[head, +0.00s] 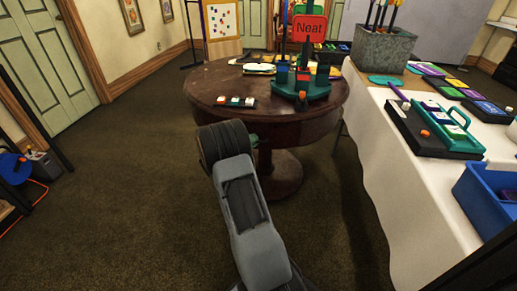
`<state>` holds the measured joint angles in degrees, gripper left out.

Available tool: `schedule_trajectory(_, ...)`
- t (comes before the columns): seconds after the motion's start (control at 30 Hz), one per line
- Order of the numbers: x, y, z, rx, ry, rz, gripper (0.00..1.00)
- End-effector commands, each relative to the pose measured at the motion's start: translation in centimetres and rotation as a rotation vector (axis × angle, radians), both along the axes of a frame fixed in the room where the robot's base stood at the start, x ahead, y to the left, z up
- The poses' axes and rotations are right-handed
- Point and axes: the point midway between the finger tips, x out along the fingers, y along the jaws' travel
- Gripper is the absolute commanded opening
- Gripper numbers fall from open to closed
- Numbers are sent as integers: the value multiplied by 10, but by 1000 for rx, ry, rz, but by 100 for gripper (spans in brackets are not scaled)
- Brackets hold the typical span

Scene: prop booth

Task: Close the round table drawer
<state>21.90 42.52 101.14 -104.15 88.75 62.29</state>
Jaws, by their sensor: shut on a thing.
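The round table (215,88) is dark red-brown wood on a thick pedestal, in the middle of the head view. My gripper (256,142) is at the front side of its apron, below the tabletop edge, and mostly hidden behind my wrist. It is shut on a part of the table drawer at that spot. A small green piece shows just right of my wrist. The drawer front and how far it stands out are hidden by my arm.
On the round table are a small tray of blocks (236,101) and a green stand with a red "Neat" sign (309,28). A white-clothed table (385,165) with trays and a blue bin (487,198) stands close on the right. Dark carpet (130,190) is clear on the left.

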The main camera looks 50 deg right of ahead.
Motion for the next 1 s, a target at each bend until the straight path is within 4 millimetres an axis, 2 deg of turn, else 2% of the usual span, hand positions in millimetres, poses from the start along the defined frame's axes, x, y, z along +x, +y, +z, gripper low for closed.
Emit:
schedule_trajectory(0.1, 8, 0, -1, 1, 2, 13, 0)
schedule_trajectory(0.33, 9, -1, 0, 0, 2, 15, 0)
schedule_trajectory(0.37, 9, -1, 0, 0, 2, 16, 14)
schedule_trajectory(0.47, 9, -2, 1, 0, 1, 14, 23)
schedule_trajectory(0.83, 8, 0, -1, 3, 2, 13, 23)
schedule_trajectory(1.0, 13, 21, -2, 3, 4, 18, 23)
